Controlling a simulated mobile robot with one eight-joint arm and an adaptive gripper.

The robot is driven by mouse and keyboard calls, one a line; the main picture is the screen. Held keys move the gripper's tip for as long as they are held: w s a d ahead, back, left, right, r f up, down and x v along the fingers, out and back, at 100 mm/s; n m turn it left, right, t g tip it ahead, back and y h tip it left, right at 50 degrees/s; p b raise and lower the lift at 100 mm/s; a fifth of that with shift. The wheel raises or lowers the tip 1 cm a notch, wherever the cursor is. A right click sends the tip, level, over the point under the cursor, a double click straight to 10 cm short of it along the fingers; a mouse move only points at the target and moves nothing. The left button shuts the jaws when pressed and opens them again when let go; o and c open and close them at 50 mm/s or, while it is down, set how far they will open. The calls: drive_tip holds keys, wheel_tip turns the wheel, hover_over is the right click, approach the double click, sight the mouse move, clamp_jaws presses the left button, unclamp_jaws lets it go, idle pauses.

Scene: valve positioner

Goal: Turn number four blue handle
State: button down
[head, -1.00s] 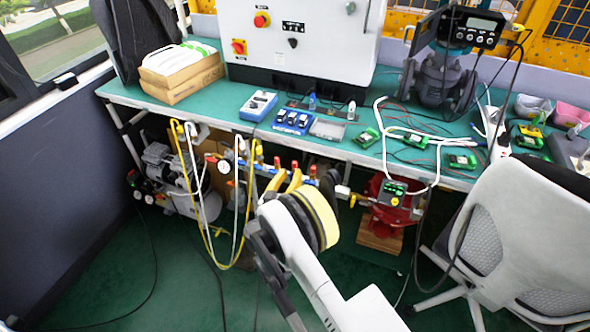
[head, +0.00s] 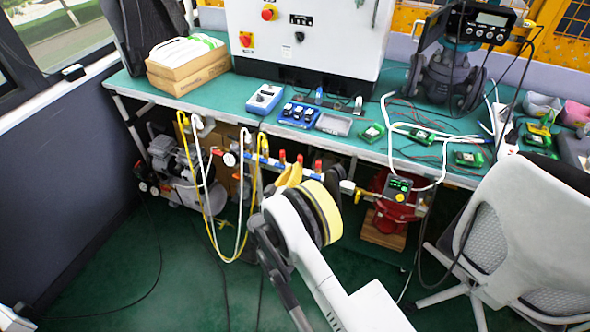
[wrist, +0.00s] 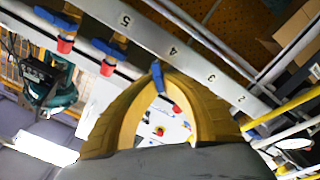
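The valve manifold (head: 270,160) runs under the bench, and the wrist view shows its numbered metal rail (wrist: 190,62). The number four blue handle (wrist: 157,76), with a red end, lies between the yellow fingertips of my gripper (wrist: 160,72). The fingers arch inward and their tips come together around this handle, below the label 4. The blue handle by label 5 (wrist: 108,48) is just left of my gripper, and another blue handle (wrist: 58,22) is farther left. In the head view my gripper (head: 290,174) reaches the manifold, with my wrist hiding part of it.
Yellow and white hoses (head: 207,205) hang at the manifold's left. A red actuator (head: 395,212) stands under the bench to the right. A white chair (head: 510,230) stands at the right. The green floor (head: 110,265) at front left is mostly clear, with cables on it.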

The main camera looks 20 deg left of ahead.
drive_tip(key=c, duration=1.5)
unclamp_jaws()
drive_tip(key=shift+r, duration=0.15)
drive_tip(key=shift+c, duration=0.2)
